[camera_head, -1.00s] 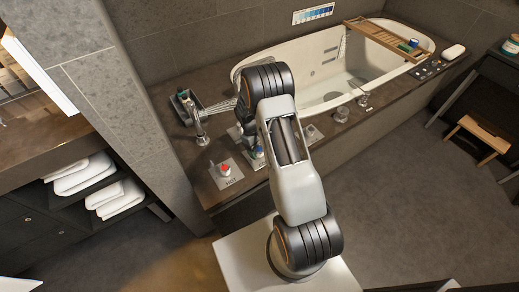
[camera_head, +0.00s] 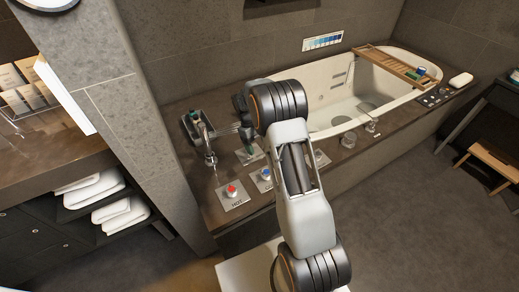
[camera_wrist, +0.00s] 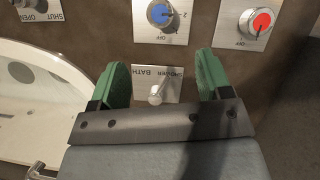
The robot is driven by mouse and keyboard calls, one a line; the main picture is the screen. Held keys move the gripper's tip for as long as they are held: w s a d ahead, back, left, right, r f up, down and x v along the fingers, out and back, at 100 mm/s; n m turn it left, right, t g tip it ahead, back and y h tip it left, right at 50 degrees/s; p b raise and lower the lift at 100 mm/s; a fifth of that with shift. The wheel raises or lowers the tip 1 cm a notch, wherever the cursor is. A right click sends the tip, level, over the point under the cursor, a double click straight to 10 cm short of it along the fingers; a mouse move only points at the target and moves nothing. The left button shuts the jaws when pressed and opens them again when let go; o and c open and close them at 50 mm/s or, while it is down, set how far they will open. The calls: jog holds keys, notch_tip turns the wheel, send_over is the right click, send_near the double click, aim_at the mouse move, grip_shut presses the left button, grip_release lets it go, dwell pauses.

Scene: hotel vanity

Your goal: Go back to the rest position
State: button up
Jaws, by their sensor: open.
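My gripper (camera_wrist: 162,62) is open and empty in the wrist view, its two green fingers spread apart. Between and below the fingers is the metal SHOWER/BATH lever (camera_wrist: 156,96) on its plate. It stands clear of both fingers in the picture; the height gap cannot be told. The blue knob (camera_wrist: 160,13) is beyond the fingertips, and the red knob (camera_wrist: 262,20) is to its right. In the head view my gripper is mostly hidden behind my arm, above the tub deck. The red knob (camera_head: 231,190) and blue knob (camera_head: 266,174) show there uncovered.
The bathtub (camera_head: 335,118) with a wooden tray (camera_head: 392,62) lies behind and right of my arm. A faucet (camera_head: 209,150) and a dark caddy (camera_head: 197,126) stand left of the gripper. A stone pillar (camera_head: 125,90) rises further left.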

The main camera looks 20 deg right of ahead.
dwell(0.5)
jog(key=s+a+r+m+t+p, duration=0.1)
jog(key=s+a+r+t+p, duration=0.1)
jog(key=s+r, duration=0.5)
jog(key=s+a+r+m+t+y+p, duration=0.1)
jog(key=s+a+r+t+p, duration=0.2)
jog(key=r, duration=0.9)
jog(key=s+a+r+m+t+p, duration=0.1)
jog(key=s+a+r+t+p, duration=0.1)
jog(key=s+r+p, duration=0.4)
jog(key=s+a+r, duration=0.1)
jog(key=s+r, duration=0.2)
jog(key=s, duration=0.2)
jog(key=shift+r+m+t+y, duration=0.3)
jog(key=shift+r+t, duration=0.05)
jog(key=shift+t, duration=0.05)
jog(key=shift+s+d, duration=0.1)
